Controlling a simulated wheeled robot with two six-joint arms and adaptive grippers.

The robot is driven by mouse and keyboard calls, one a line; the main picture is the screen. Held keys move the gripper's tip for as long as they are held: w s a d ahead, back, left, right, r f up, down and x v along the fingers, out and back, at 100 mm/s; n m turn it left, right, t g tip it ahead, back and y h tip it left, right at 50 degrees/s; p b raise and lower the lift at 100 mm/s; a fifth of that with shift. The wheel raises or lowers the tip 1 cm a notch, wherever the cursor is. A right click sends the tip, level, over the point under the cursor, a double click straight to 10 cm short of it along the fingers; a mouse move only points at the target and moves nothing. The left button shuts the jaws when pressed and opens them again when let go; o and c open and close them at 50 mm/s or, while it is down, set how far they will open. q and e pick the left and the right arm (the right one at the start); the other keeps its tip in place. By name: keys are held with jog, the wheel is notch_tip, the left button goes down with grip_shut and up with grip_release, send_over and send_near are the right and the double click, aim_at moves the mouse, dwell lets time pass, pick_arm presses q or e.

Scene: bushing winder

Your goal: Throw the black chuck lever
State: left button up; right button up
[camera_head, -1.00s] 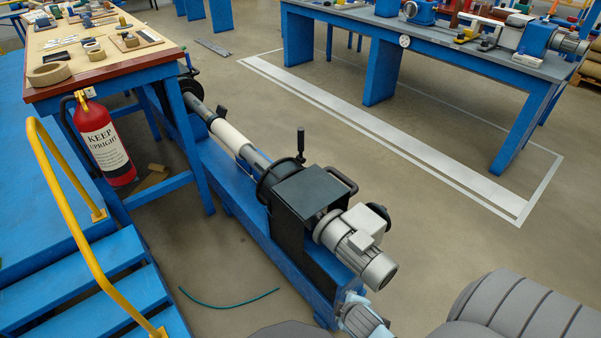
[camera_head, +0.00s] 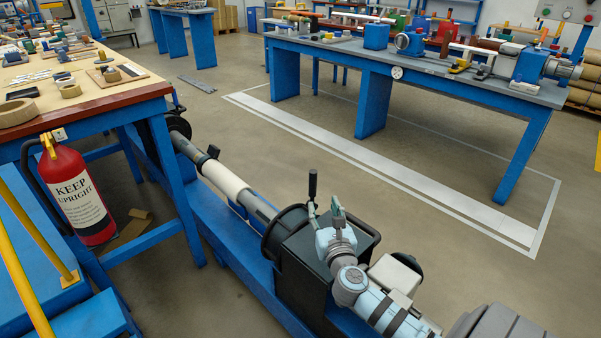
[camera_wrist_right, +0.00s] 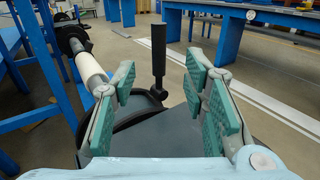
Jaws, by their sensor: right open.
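The black chuck lever (camera_head: 312,187) stands upright beside the round chuck plate of the winder, at the headstock end. My right gripper (camera_head: 325,209) is just on the near side of it, above the dark headstock box (camera_head: 304,272). In the right wrist view the lever (camera_wrist_right: 158,57) rises ahead, between the two green-padded fingers of the right gripper (camera_wrist_right: 163,85). These fingers are spread wide and hold nothing; the lever looks to be beyond their tips. The lever's foot is a dark knob near the plate's rim (camera_wrist_right: 128,120). My left gripper is not in view.
The white roll (camera_head: 225,180) lies along the winder's shaft. A wooden-topped bench (camera_head: 110,97) and a red extinguisher (camera_head: 77,195) stand at left. A long blue bench (camera_head: 430,76) stands at the back right. The floor between is clear.

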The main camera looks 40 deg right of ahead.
aim_at(314, 181)
jog(key=b+x, duration=0.2)
jog(key=x, duration=0.4)
jog(key=shift+w+d+r, duration=0.1)
jog(key=shift+w+d, duration=0.05)
jog(key=shift+w, duration=0.15)
jog(key=b+x, duration=0.2)
jog(key=x, duration=0.4)
jog(key=shift+w+b, duration=0.3)
jog(key=shift+w, duration=0.1)
jog(key=shift+w+d, duration=0.2)
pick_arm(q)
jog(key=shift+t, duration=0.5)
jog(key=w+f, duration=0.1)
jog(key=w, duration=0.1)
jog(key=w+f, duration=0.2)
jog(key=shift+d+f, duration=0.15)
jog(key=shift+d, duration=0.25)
pick_arm(e)
jog(key=shift+r, duration=0.1)
grip_shut()
